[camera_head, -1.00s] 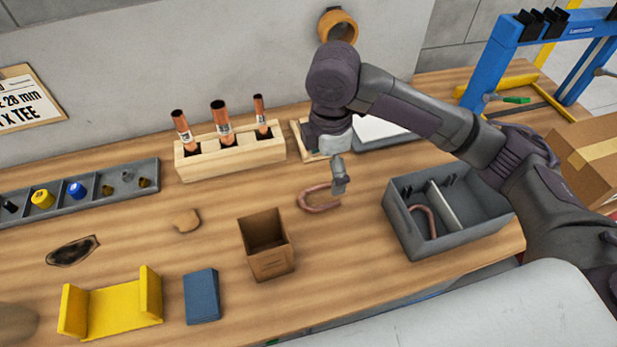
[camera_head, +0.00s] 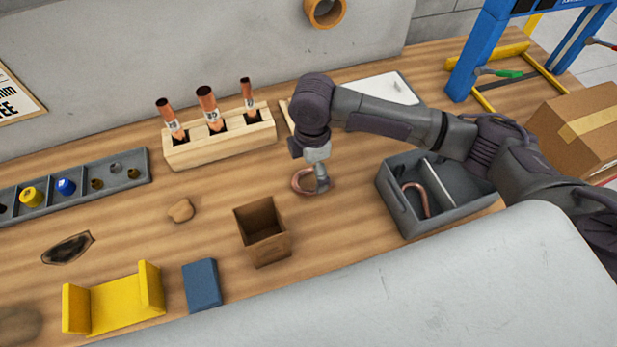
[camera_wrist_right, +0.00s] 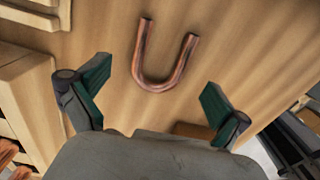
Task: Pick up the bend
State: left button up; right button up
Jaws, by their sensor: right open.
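A copper U-shaped bend (camera_head: 301,182) lies flat on the wooden bench near the middle of the head view, partly hidden behind my right gripper (camera_head: 319,181). In the right wrist view the whole bend (camera_wrist_right: 163,62) shows, its curve toward the gripper and its two ends pointing away. My right gripper (camera_wrist_right: 152,100) is open and empty there, its two green-padded fingers wide apart on either side of the curve, apart from the bend. A second copper bend (camera_head: 417,199) lies in a grey divided bin to the right. My left gripper is not in view.
The grey bin (camera_head: 405,220) stands right of the gripper, a brown open box (camera_head: 268,250) in front to the left. A wooden block (camera_head: 222,148) holding upright copper tubes stands behind left. Bare wood lies between the bend and these.

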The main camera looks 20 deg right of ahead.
aim_at(311, 183)
jog(key=shift+a+f, duration=0.1)
jog(key=shift+f, duration=1.55)
jog(key=shift+c, duration=0.2)
jog(key=shift+r, duration=0.1)
jog(key=c, duration=1.2)
